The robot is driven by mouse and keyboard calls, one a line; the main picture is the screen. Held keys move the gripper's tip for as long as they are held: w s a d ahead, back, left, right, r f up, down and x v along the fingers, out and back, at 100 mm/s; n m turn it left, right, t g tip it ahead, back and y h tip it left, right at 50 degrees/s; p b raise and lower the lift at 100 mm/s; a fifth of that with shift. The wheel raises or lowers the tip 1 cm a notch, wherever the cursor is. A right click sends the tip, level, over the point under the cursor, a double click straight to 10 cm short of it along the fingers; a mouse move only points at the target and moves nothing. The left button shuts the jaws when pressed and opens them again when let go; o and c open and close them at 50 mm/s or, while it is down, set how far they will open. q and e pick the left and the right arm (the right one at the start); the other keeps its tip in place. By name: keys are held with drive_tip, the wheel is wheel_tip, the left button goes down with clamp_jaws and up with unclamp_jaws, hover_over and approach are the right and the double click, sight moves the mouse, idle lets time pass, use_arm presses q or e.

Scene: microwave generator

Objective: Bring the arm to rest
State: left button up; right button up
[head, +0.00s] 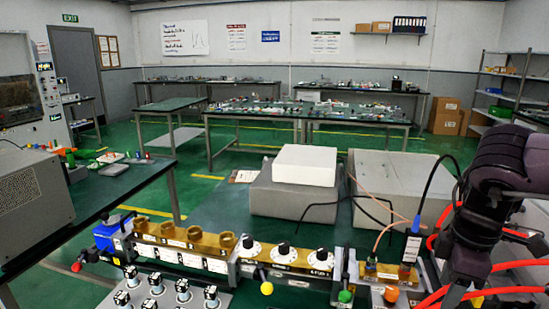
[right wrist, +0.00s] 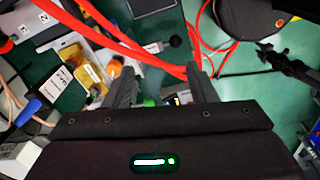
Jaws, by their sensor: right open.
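My right arm (head: 490,190) comes in at the right edge of the head view, bent, beside the right end of the equipment panel. Its gripper cannot be made out there. In the right wrist view my right gripper (right wrist: 160,75) is open, its two dark fingers well apart. A red cable (right wrist: 150,56) runs across behind the fingertips; I see nothing gripped. Whether the cable touches a finger cannot be told. My left arm and gripper are not in view.
A panel with brass fittings (head: 187,237) and white dials (head: 283,252) spans the front. Red cables (head: 437,297) loop around my right arm. A blue-tipped black cable (head: 416,222) rises beside it. Large grey boxes (head: 400,180) stand behind. Green floor (head: 110,210) shows at left.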

drive_tip(key=w+d+f+n+t+y, duration=0.1)
drive_tip(key=d+f+t+y, duration=0.2)
drive_tip(key=f, duration=0.6)
drive_tip(key=s+a+f+m+t+h, duration=0.1)
drive_tip(key=f+t, duration=0.1)
drive_tip(key=f, duration=0.2)
drive_tip(key=s+a+f+m+t+h, duration=0.1)
drive_tip(key=f+m+t, duration=0.1)
drive_tip(key=f, duration=0.2)
drive_tip(key=s+a+f+m+t, duration=0.1)
drive_tip(key=f, duration=0.4)
drive_tip(key=shift+a+t+h, duration=0.1)
drive_tip(key=shift+t+h, duration=0.3)
drive_tip(key=s+a+f+m+g, duration=0.2)
drive_tip(key=s+a+m+g, duration=0.5)
drive_tip(key=s+a, duration=0.5)
wheel_tip(320, 180, down, 25)
drive_tip(key=s, duration=0.1)
drive_tip(key=s+d+f, duration=0.2)
drive_tip(key=s+f, duration=0.9)
drive_tip(key=s+d+f+g, duration=0.1)
drive_tip(key=s+d+f, duration=0.1)
drive_tip(key=s+f, duration=0.8)
wheel_tip(320, 180, down, 2)
drive_tip(key=shift+s+d+f+h, duration=0.15)
drive_tip(key=shift+s+d+h, duration=0.15)
drive_tip(key=shift+s+d, duration=0.05)
